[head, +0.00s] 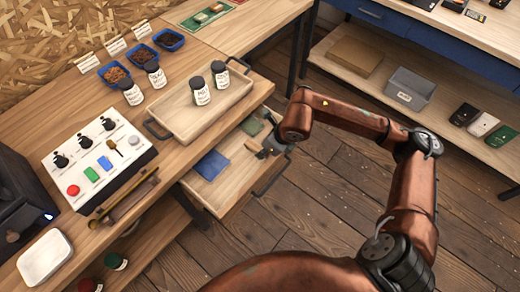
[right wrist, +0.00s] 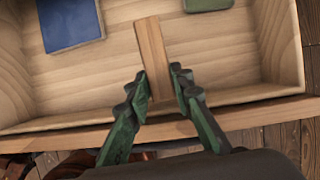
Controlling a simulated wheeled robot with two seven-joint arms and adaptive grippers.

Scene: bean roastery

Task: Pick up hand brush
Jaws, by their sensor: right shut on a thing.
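My right gripper (head: 272,146) reaches down into an open wooden drawer (head: 224,204) in the head view. In the right wrist view its two green fingers (right wrist: 160,88) are shut on the hand brush (right wrist: 151,48), seen as a plain wooden bar between them. The bar points away from the gripper over the drawer floor. I see no bristles, and I cannot tell whether the brush touches the floor. My left gripper is not in view.
A blue flat item (head: 212,164) and a green one (head: 252,126) lie in the drawer. On the counter above stands a tray (head: 176,126) with labelled jars, beside a white control panel (head: 134,168). A shelf with a grey bin (head: 408,89) stands at right; wooden floor lies between.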

